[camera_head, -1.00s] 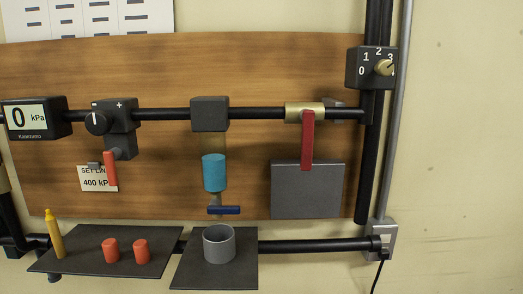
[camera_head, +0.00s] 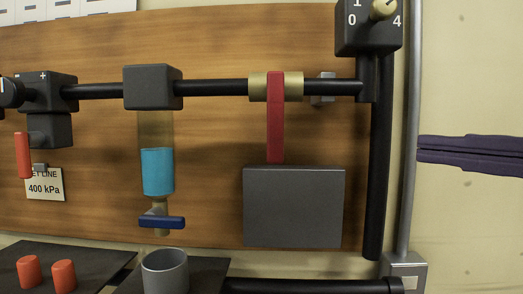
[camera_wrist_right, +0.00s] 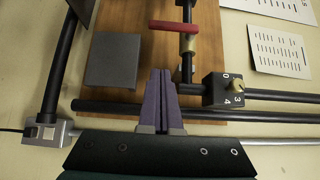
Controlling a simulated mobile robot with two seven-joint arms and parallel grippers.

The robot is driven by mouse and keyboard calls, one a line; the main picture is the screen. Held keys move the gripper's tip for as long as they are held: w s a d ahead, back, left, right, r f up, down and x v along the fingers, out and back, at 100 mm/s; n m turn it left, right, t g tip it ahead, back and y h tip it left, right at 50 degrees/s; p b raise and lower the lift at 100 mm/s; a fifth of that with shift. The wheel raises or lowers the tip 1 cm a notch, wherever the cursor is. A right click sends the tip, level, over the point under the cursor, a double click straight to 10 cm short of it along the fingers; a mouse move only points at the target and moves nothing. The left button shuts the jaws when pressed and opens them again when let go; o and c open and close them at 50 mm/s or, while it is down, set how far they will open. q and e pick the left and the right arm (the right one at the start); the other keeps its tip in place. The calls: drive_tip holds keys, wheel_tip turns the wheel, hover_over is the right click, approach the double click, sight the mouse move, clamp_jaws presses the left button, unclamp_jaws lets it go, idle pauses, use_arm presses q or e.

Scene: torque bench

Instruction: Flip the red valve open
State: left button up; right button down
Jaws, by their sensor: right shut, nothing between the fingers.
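The red valve handle (camera_head: 275,128) hangs straight down from its brass body (camera_head: 257,87) on the horizontal black pipe, so it is crosswise to the pipe. In the right wrist view the handle (camera_wrist_right: 168,27) also lies crosswise to its pipe. My right gripper (camera_head: 419,148) comes in from the right edge with purple fingers pressed together and empty. Its tips are right of the grey conduit, well apart from the handle. In the wrist view the shut fingers (camera_wrist_right: 160,72) point towards the board, with the handle beyond their tips. My left gripper is not in view.
A grey plate (camera_head: 294,207) is just below the handle. A thick black upright pipe (camera_head: 378,170) and a thin grey conduit (camera_head: 412,130) stand between gripper and valve. A dial box (camera_head: 368,35) is above right. A blue-filled tube (camera_head: 157,172) hangs to the left.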

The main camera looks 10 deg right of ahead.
sight(276, 118)
drive_tip(key=s+a+p+x, duration=0.1)
drive_tip(key=a+p+x, duration=0.1)
drive_tip(key=p+x, duration=0.7)
drive_tip(key=x, duration=0.3)
drive_tip(key=shift+w+a+p, duration=0.15)
drive_tip(key=shift+a+p, duration=0.2)
drive_tip(key=shift+a, duration=0.15)
drive_tip(key=shift+f, duration=0.15)
